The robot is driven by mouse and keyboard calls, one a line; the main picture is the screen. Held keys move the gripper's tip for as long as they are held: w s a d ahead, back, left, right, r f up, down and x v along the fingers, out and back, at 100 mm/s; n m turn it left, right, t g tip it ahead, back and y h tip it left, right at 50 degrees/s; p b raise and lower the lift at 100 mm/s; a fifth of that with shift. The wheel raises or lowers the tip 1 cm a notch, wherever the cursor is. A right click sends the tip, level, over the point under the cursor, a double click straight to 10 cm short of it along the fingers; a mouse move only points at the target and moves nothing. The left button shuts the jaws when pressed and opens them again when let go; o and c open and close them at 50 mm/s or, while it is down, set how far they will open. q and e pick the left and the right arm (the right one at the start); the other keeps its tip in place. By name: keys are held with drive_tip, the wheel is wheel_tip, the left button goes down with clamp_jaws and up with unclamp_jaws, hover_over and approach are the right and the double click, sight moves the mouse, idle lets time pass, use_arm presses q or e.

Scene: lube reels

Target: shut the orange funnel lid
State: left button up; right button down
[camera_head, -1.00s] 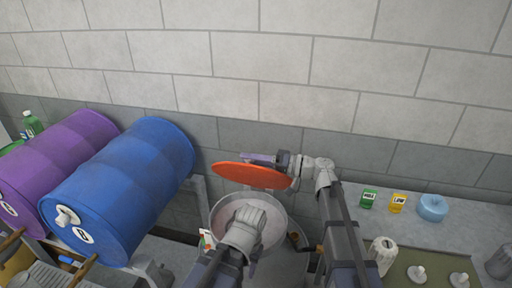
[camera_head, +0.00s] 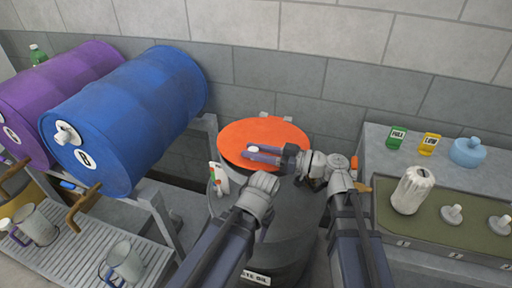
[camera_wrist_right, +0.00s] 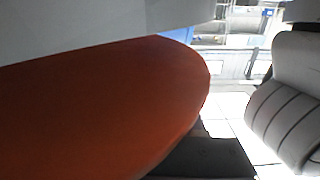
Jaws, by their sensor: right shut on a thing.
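In the right wrist view the lid (camera_wrist_right: 110,105) fills much of the picture as a broad orange disc. My left arm's wrist is just in front of the lid; its fingers are hidden.
A blue barrel (camera_head: 135,115) and a purple barrel (camera_head: 65,90) lie on a rack at left, above a grated tray with jugs. A white-and-red bottle (camera_head: 219,180) stands at the lid's left. A bench (camera_head: 365,160) at right holds green and yellow cards.

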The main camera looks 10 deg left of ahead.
sight(254, 162)
drive_tip(key=f+n+b, duration=0.1)
drive_tip(key=f+b, duration=0.1)
drive_tip(key=f, duration=0.1)
drive_tip(key=shift+s+f, duration=0.1)
drive_tip(key=shift+s, duration=0.1)
drive_tip(key=shift+s+f+n, duration=0.1)
drive_tip(key=shift+f+n, duration=0.05)
drive_tip(key=shift+n, duration=0.15)
drive_tip(key=c, duration=0.5)
unclamp_jaws()
drive_tip(key=d, duration=0.2)
drive_tip(key=s+d, duration=0.1)
drive_tip(key=d, duration=0.4)
drive_tip(key=shift+s+d, duration=0.3)
